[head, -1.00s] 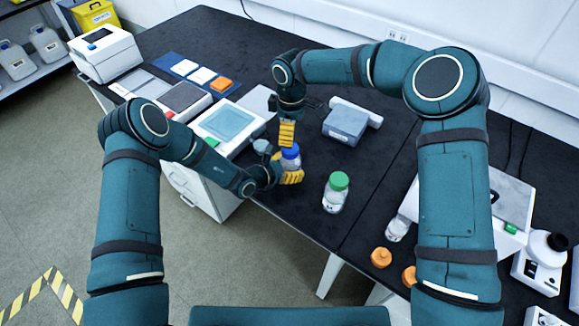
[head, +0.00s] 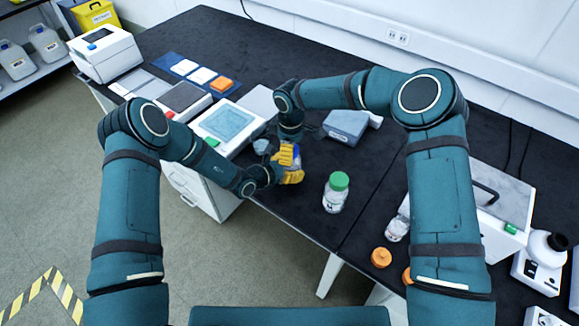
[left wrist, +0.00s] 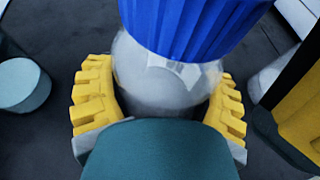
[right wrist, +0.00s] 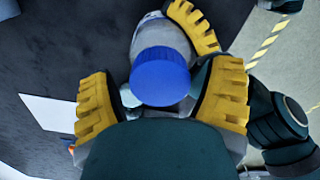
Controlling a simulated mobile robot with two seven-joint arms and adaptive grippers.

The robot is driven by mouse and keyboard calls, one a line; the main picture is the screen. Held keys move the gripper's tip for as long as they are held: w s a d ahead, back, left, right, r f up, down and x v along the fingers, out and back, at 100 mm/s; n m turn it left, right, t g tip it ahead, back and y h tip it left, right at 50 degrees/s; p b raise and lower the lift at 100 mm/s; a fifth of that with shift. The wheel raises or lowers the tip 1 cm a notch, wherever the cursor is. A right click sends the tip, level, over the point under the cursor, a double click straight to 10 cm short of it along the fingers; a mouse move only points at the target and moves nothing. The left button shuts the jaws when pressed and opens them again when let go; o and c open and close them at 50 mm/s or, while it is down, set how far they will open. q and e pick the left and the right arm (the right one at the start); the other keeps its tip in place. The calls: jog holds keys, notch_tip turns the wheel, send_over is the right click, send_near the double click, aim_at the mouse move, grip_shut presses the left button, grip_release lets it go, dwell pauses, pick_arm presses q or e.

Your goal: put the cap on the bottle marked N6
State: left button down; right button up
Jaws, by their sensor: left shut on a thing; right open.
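A clear bottle with a blue cap stands between my grippers near the table's front edge; its glass body (left wrist: 165,80) fills the left wrist view. My left gripper (head: 290,174) is shut around the bottle's body. The blue cap (right wrist: 161,76) sits on top of the bottle. My right gripper (right wrist: 165,100) is open above, its yellow fingers on both sides of the cap. In the head view the fingers hide most of this bottle. Another bottle with a green cap (head: 339,181) stands to the right. I cannot read the N6 mark on any bottle.
Orange caps (head: 381,257) lie at the front right, near a clear bottle (head: 397,229) on its side. A grey-blue box (head: 346,126) stands behind the grippers. A device with a pale screen (head: 226,122) is at left. Table around the green-capped bottle is free.

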jog(key=c, duration=1.3)
jog(key=shift+o, duration=0.2)
jog(key=shift+m, duration=0.8)
jog(key=o, duration=1.4)
jog(key=shift+c, duration=0.2)
notch_tip(320, 180, up, 12)
